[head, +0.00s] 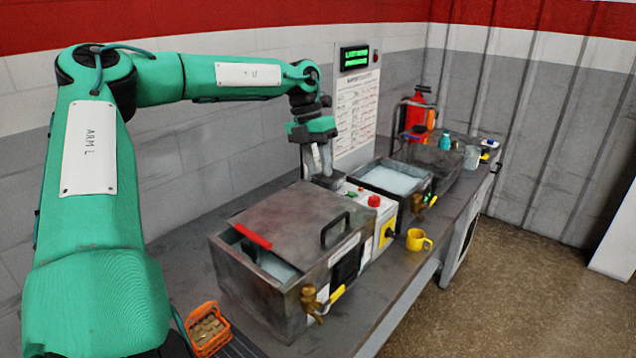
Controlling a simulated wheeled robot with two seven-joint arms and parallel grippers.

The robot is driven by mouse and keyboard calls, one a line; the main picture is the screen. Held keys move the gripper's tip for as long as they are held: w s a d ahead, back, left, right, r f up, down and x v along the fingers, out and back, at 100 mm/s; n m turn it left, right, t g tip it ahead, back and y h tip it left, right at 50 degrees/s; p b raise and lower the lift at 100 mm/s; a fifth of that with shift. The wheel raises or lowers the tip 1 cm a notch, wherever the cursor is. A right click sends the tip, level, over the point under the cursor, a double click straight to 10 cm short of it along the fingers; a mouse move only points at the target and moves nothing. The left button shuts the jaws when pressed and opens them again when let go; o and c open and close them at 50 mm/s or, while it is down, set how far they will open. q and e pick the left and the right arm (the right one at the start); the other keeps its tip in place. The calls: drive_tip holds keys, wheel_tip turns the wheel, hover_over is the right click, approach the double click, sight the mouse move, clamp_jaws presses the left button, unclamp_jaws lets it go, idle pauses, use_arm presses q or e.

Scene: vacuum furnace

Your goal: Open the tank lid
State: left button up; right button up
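The nearer grey metal tank (262,300) stands on the bench. Its flat, dark grey lid (295,215) lies over most of its top. The lid has a black handle (335,228) towards the right and a red strip (252,236) at its left edge. A gap beside the red strip shows pale contents inside the tank. My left gripper (318,172) points down near the lid's far edge, well away from the black handle. Its fingers look close together, and I cannot tell whether they are apart or whether they touch the lid. My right gripper is not in view.
A control box with a red button (374,200) sits beside the tank. A second tank (402,209) with pale contents stands behind it. A yellow mug (416,241), a brass tap (311,301) and an orange basket (196,312) are near the bench's front. A sign panel (357,115) rises behind.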

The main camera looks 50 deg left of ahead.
use_arm(q)
drive_tip(key=shift+w+d+f+y, duration=0.1)
drive_tip(key=shift+d+f+y, duration=0.3)
drive_tip(key=shift+d+f, duration=0.35)
drive_tip(key=shift+a+f, duration=0.1)
drive_tip(key=shift+a, duration=0.05)
